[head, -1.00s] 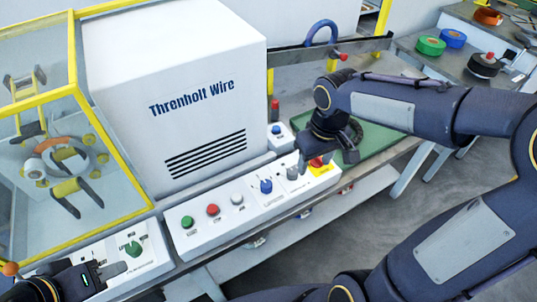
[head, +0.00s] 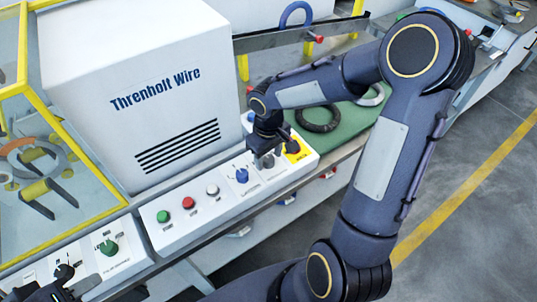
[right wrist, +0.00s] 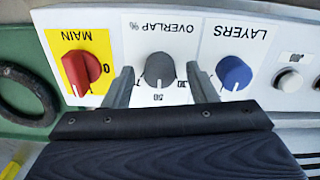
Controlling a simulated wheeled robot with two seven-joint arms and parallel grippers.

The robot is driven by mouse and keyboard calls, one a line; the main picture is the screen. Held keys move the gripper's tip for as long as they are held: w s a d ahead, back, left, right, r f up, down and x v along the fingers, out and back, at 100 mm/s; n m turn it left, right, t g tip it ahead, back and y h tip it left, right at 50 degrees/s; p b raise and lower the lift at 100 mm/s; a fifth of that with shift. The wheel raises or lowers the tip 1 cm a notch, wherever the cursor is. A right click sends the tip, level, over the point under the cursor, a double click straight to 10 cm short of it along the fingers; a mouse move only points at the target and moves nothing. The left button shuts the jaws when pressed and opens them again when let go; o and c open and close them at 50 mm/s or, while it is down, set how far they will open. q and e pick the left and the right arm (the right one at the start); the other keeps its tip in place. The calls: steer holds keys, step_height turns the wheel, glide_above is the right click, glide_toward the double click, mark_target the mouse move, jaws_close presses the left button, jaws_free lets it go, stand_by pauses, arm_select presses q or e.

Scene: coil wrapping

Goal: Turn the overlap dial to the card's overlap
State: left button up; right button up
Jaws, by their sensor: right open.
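The grey overlap dial (right wrist: 160,70) sits on the white control panel (right wrist: 187,25), between the red MAIN dial (right wrist: 82,71) and the blue LAYERS dial (right wrist: 233,73). My right gripper (right wrist: 162,88) is open, with one finger on each side of the grey dial and a gap to it on both sides in this view. In the head view my right gripper (head: 265,156) is low over the panel, right of the blue dial (head: 242,175), and largely covers the grey dial. I see no card.
Green (head: 163,216), red (head: 188,203) and white (head: 212,191) buttons line the panel's left part. The white Threnholt Wire housing (head: 130,60) stands behind it. A black ring (head: 318,119) lies on a green mat (head: 345,140) to the right. A yellow-framed guard (head: 25,110) is at left.

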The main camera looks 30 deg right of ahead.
steer(key=c, duration=1)
steer(key=shift+f, duration=0.1)
steer(key=m+b, duration=0.2)
steer(key=shift+m, duration=0.3)
steer(key=m+b, duration=0.1)
steer(key=m, duration=0.1)
steer(key=shift+m+b, duration=0.4)
steer(key=m+b, duration=0.1)
steer(key=m, duration=0.2)
steer(key=shift+m+b, duration=0.35)
steer(key=shift+m, duration=1.35)
